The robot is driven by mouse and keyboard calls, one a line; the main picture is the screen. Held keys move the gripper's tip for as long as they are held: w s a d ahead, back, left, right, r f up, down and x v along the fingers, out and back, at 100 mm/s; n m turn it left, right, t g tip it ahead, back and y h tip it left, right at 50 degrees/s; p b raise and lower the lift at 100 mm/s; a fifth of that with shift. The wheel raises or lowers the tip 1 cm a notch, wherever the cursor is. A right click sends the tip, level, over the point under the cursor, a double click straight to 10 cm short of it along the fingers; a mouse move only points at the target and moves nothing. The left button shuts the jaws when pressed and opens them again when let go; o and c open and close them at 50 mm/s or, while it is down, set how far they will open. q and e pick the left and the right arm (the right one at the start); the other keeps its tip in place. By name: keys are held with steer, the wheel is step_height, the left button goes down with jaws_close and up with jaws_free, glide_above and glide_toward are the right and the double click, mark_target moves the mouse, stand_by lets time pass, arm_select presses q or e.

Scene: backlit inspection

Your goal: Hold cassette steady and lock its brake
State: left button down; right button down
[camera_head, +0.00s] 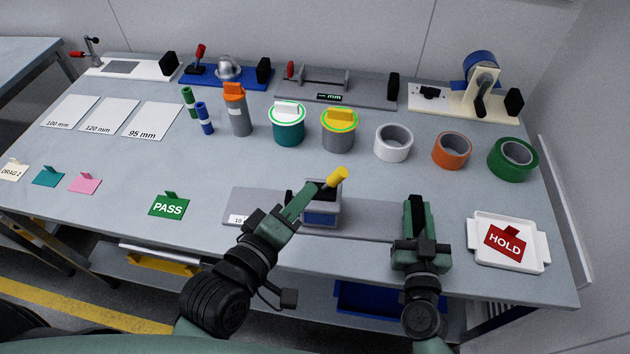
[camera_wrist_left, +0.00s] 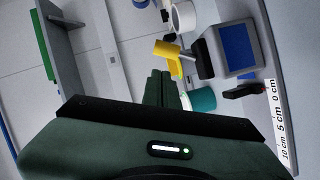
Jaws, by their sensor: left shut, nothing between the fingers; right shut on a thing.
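The cassette, a grey box with a blue front panel (camera_head: 321,220), stands on a long grey base plate (camera_head: 262,207) near the table's front edge. A yellow-ended lever (camera_head: 337,177) rises at its upper right; the yellow part also shows in the left wrist view (camera_wrist_left: 168,52), beside the blue panel (camera_wrist_left: 238,47). My left gripper (camera_head: 308,200) is shut and empty, overlapping the cassette's left side in the head view; I cannot tell whether it touches. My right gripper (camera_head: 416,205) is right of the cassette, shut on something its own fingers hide.
A white tray with a red HOLD tag (camera_head: 504,241) stands at right, a green PASS tag (camera_head: 169,206) at left. Behind are tape rolls such as the green one (camera_head: 513,158), lidded cups such as the teal one (camera_head: 288,130), and instruments. The table between PASS and the cups is clear.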

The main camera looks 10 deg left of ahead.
steer(key=shift+s+f, duration=0.1)
steer(key=shift+f, duration=0.25)
steer(key=c, duration=1)
jaws_free()
steer(key=shift+c, duration=0.2)
arm_select(q)
steer(key=shift+s+a+r, duration=0.1)
steer(key=shift+s+a, duration=0.1)
steer(key=shift+s, duration=0.25)
arm_select(e)
steer(key=shift+r, duration=0.1)
steer(key=shift+r, duration=0.1)
